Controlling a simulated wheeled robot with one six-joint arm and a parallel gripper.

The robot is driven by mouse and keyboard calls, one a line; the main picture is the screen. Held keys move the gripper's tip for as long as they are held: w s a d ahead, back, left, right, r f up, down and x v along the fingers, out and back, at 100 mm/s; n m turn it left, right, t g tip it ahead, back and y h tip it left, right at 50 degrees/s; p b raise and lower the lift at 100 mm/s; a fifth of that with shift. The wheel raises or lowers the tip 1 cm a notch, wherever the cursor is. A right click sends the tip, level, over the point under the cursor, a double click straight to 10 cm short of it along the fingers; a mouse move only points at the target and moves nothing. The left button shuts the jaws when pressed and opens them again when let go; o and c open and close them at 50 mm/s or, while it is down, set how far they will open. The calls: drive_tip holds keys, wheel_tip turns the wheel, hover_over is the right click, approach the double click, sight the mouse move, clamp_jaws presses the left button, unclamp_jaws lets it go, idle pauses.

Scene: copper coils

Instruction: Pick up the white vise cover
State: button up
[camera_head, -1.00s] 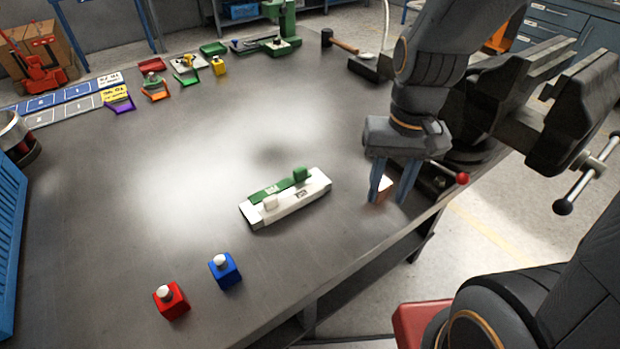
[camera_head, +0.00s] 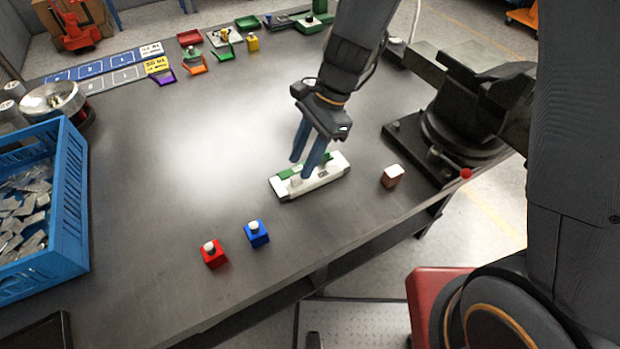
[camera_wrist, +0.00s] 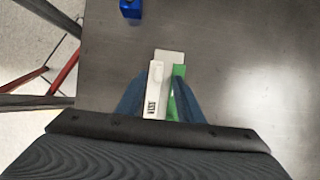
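The white vise cover (camera_head: 322,180) is a long white piece with a raised white knob, lying on the bench in the middle. A green cover (camera_head: 318,159) lies along its far side. My gripper (camera_head: 302,166) points down over the pair, its two blue fingers apart and partly hiding them. In the wrist view my gripper (camera_wrist: 158,95) is open, with the white cover (camera_wrist: 155,88) and the green cover (camera_wrist: 179,90) both showing between the fingers. Whether the fingers touch either cover cannot be told.
A small brown and white block (camera_head: 392,177) sits right of the covers, near the vise (camera_head: 462,115). Blue (camera_head: 257,235) and red (camera_head: 214,255) knobbed blocks stand in front. A blue crate (camera_head: 70,215) of metal pieces stands left. The bench left of the covers is clear.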

sight(297, 176)
drive_tip(key=shift+p+x, duration=0.4)
drive_tip(key=shift+x, duration=1.75)
drive_tip(key=shift+d+f, duration=0.1)
drive_tip(key=shift+d, duration=0.1)
clamp_jaws()
